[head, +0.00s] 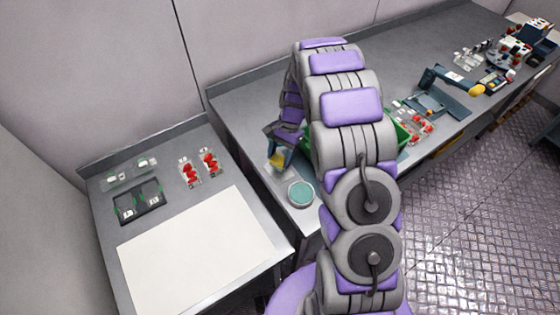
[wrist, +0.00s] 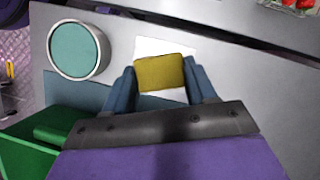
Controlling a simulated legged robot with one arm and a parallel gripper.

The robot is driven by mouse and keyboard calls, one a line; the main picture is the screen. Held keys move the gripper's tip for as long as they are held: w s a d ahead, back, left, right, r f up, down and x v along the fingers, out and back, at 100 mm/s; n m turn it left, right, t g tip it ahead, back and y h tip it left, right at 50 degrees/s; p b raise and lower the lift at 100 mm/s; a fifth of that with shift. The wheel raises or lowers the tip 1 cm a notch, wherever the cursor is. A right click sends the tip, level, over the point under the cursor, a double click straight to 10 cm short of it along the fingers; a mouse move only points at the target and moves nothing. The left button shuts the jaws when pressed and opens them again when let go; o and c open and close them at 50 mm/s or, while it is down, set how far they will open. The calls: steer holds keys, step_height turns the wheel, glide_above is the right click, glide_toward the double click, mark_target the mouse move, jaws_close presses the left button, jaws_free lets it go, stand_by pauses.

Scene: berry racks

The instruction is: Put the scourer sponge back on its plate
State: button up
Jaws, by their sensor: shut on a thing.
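The scourer sponge (wrist: 159,73) is a yellow block, held between the two blue fingers of my gripper (wrist: 161,78) in the wrist view. A white square plate (wrist: 165,46) shows behind the sponge, with its white surface visible on the far side and at the edges. The sponge overlaps the plate in this view; I cannot tell whether it touches it or hangs just above. In the head view the sponge (head: 276,161) shows as a small yellow patch under my gripper (head: 279,152), at the near left of the long grey bench. My arm hides part of that bench.
A round teal dish with a pale rim (wrist: 78,50) stands close beside the plate. A green bin (wrist: 22,155) is near my gripper. A lower left table (head: 110,227) holds a white sheet (head: 195,250), red berry packs (head: 199,167) and a black tray (head: 139,203).

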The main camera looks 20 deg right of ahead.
mark_target(282, 156)
step_height(282, 156, down, 3)
steer(key=shift+f+b, duration=0.1)
steer(key=shift+b, duration=0.3)
steer(key=o, duration=1)
